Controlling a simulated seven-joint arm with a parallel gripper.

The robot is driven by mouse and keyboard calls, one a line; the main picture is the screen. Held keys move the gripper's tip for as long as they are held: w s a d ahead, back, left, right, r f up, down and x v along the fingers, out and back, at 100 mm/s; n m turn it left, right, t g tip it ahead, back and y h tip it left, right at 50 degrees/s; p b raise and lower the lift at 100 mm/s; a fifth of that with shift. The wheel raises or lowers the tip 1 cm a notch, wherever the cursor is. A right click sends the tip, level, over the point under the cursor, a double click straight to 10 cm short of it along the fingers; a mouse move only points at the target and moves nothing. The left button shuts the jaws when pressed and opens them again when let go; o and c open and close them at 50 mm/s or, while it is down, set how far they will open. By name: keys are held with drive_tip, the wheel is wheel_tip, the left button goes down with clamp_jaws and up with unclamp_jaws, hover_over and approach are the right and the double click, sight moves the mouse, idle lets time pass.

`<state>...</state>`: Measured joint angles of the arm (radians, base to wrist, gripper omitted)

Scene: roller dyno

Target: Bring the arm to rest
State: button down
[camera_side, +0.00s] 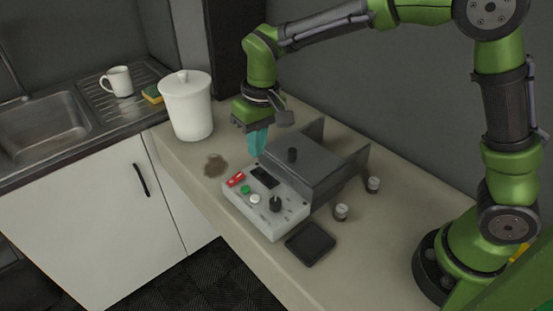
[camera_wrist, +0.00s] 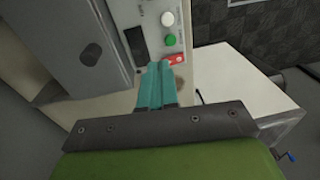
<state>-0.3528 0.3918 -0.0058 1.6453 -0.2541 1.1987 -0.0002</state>
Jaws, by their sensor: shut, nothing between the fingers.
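My gripper (camera_side: 257,145) has teal fingers that are shut with nothing between them. In the side view it points down above the back left end of the control box. The light grey control box (camera_side: 288,215) carries a red switch, a green button, a white button, a dark display and a black knob. In the wrist view my gripper (camera_wrist: 160,66) shows its two fingers side by side, their tips next to the red switch (camera_wrist: 173,58). The green button (camera_wrist: 170,40) lies just beyond. I cannot tell whether the fingertips touch the box.
The dark grey roller unit (camera_side: 305,165) stands behind the control box. A white lidded canister (camera_side: 187,107) is left of my gripper. A brown stain (camera_side: 215,165), a black pad (camera_side: 310,244) and two small cylinders (camera_side: 341,212) lie on the counter. A mug (camera_side: 118,81) stands by the sink.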

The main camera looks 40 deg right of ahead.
drive_tip(key=s+d+r+m+t, duration=0.1)
drive_tip(key=s+d+r+t, duration=0.1)
drive_tip(key=s, duration=0.4)
drive_tip(key=s+d+r+m+t, duration=0.1)
drive_tip(key=s+d+r+t, duration=0.1)
drive_tip(key=s+d+r, duration=0.2)
drive_tip(key=s+d+r+m+t+y, duration=0.1)
drive_tip(key=s+d+r+t, duration=0.1)
drive_tip(key=s+d, duration=0.5)
drive_tip(key=shift+s+r+m+t, duration=0.3)
drive_tip(key=shift+s+r+m, duration=0.1)
drive_tip(key=shift+s+r, duration=0.35)
drive_tip(key=shift+w+d+r, duration=0.1)
